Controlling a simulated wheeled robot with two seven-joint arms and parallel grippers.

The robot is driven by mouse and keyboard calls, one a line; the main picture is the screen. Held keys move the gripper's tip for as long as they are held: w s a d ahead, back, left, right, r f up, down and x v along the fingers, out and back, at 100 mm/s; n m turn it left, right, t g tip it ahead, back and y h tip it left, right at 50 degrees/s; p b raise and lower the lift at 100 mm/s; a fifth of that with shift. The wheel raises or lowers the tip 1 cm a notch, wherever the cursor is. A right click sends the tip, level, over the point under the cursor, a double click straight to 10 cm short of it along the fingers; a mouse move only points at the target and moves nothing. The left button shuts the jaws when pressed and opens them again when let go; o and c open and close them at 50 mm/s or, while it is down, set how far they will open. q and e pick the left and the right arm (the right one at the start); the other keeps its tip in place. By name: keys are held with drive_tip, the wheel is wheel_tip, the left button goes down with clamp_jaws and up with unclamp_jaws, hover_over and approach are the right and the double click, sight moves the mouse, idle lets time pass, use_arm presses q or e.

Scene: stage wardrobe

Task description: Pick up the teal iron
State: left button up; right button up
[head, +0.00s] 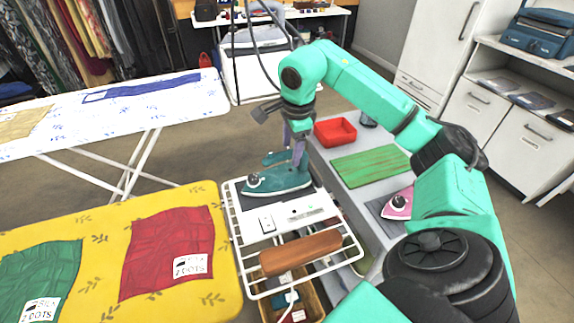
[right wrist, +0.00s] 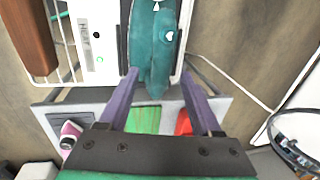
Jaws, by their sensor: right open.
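The teal iron (head: 285,183) rests on the white wire rack (head: 237,222), near its far end. My right gripper (head: 299,158) points down at the iron, just over its right part. In the right wrist view the open purple fingers (right wrist: 160,78) stand on either side of the near end of the teal iron (right wrist: 153,50), with gaps showing. Whether the fingertips are down at handle height is hard to tell. My left gripper is not in view.
On the rack are a white panel (head: 300,211) and a brown padded bar (head: 301,252). A grey counter to the right holds a red tray (head: 335,131), a green striped board (head: 370,166) and a pink iron (head: 398,205). A yellow ironing board (head: 100,218) with folded cloths is left.

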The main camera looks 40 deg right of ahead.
sight(275, 170)
drive_tip(key=f, duration=0.2)
drive_tip(key=shift+w+d+f, duration=0.15)
drive_tip(key=shift+w+f, duration=0.15)
drive_tip(key=shift+f, duration=0.05)
clamp_jaws()
drive_tip(key=shift+r, duration=0.1)
drive_tip(key=shift+r, duration=0.1)
